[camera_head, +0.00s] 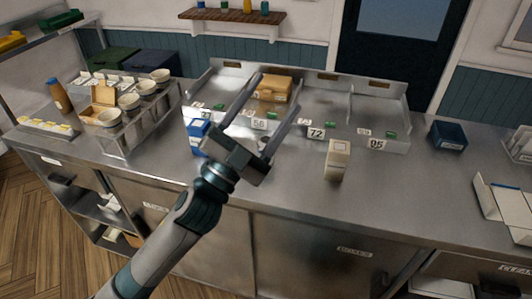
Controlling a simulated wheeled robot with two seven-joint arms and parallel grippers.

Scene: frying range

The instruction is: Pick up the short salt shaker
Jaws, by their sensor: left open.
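My left gripper (274,93) reaches in from the lower left over the steel counter. Its two fingers are spread apart with nothing held, and they point toward the back of the counter. I cannot make out a clear salt shaker. A small rounded grey thing (263,139) shows partly behind the gripper's right finger, too small to name. A cream carton (338,160) stands upright on the counter to the right of the gripper. A blue and white carton (198,130) stands just left of the gripper, partly hidden by it. My right gripper is not in view.
A divided metal tray (340,108) with number tags holds a tan box (273,88). A wire rack with bowls (109,118) and a brown bottle (60,96) are at left. A dark blue bin (449,135) is at right. The front counter is mostly clear.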

